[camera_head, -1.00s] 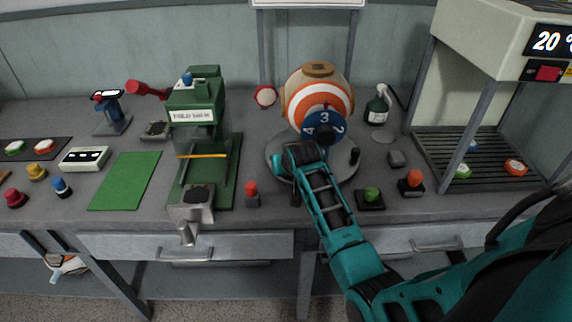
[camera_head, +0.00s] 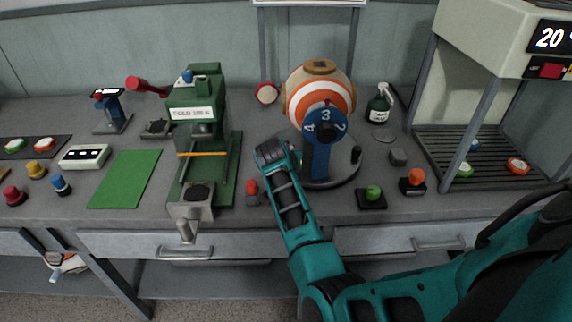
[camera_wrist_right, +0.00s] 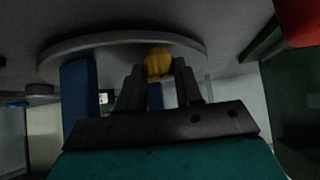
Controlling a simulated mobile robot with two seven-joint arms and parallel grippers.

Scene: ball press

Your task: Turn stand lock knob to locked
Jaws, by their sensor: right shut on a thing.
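The stand has a blue upright post (camera_head: 318,160) on a round grey base (camera_head: 343,178). It carries an orange-and-white striped ball (camera_head: 310,82) and a blue numbered dial (camera_head: 324,124). My right gripper (camera_head: 294,160) is low at the left side of the stand, its fingertips mostly hidden in the head view. In the right wrist view the gripper (camera_wrist_right: 157,76) is shut on a yellow knob (camera_wrist_right: 157,61), close to the grey base (camera_wrist_right: 105,42). The blue post (camera_wrist_right: 79,100) stands beside it. The knob is hidden in the head view. My left gripper is not in view.
A green press (camera_head: 196,120) stands to the left, with a red-topped button (camera_head: 252,190) between it and my arm. A green button (camera_head: 373,193) and an orange button (camera_head: 415,180) sit right of the stand. A spray bottle (camera_head: 380,104) stands behind.

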